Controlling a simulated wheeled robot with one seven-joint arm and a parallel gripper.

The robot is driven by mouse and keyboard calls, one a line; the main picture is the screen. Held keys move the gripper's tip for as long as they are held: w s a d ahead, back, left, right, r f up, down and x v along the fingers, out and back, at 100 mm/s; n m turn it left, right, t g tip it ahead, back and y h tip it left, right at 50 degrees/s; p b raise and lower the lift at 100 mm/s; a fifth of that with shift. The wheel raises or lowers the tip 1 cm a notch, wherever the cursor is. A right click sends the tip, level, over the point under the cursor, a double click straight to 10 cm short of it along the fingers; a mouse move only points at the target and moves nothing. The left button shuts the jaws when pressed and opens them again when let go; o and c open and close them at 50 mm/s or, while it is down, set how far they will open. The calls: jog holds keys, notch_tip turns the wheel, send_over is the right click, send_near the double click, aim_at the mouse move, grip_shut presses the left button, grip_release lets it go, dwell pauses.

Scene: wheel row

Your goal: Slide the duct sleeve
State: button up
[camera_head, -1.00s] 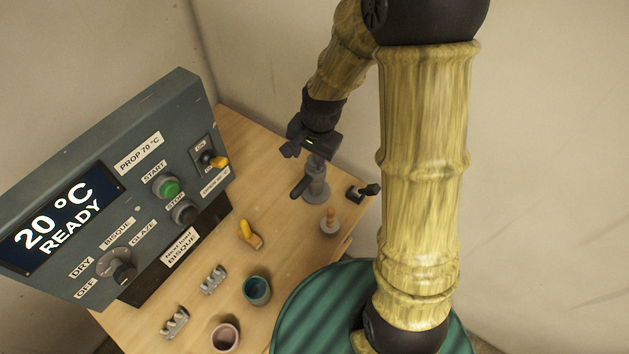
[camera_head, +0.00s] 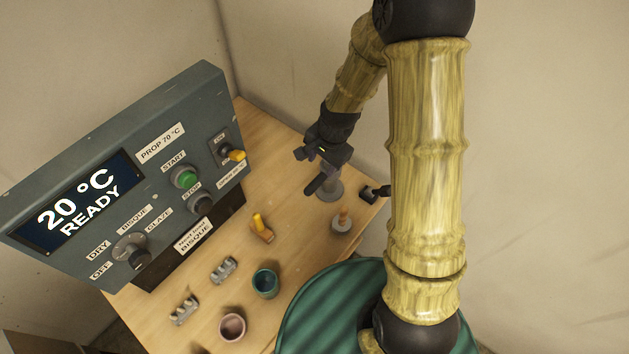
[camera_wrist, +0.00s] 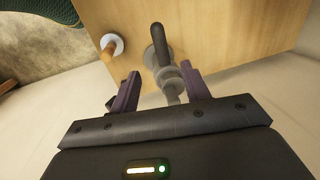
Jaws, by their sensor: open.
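A grey upright duct fitting (camera_head: 331,191) with a round base stands toward the far right of the wooden table. A dark handle (camera_head: 315,184) sticks out from its side. In the wrist view the grey collar (camera_wrist: 171,78), which looks like the duct sleeve, shows between and beyond my finger tips, with the dark handle (camera_wrist: 160,42) above it. My gripper (camera_head: 318,163) is open and hangs over the top of the fitting; its two dark fingers (camera_wrist: 161,88) are on either side of it. I cannot tell whether they touch it. The upper part is hidden in the head view.
A grey control panel (camera_head: 75,254) reading 20 °C READY stands at the left. A yellow piece (camera_head: 261,228), a teal cup (camera_head: 265,282) and a pink cup (camera_head: 232,327) stand nearer.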

aim_at(315, 184)
jog(key=f+p, duration=0.1)
jog(key=f, duration=0.3)
jog(key=w+a+f+p, duration=0.1)
jog(key=f, duration=0.3)
jog(key=f+p, duration=0.1)
jog(key=f, duration=0.3)
jog(key=shift+w+a+f, duration=0.2)
jog(key=shift+w+a, duration=0.2)
grip_shut()
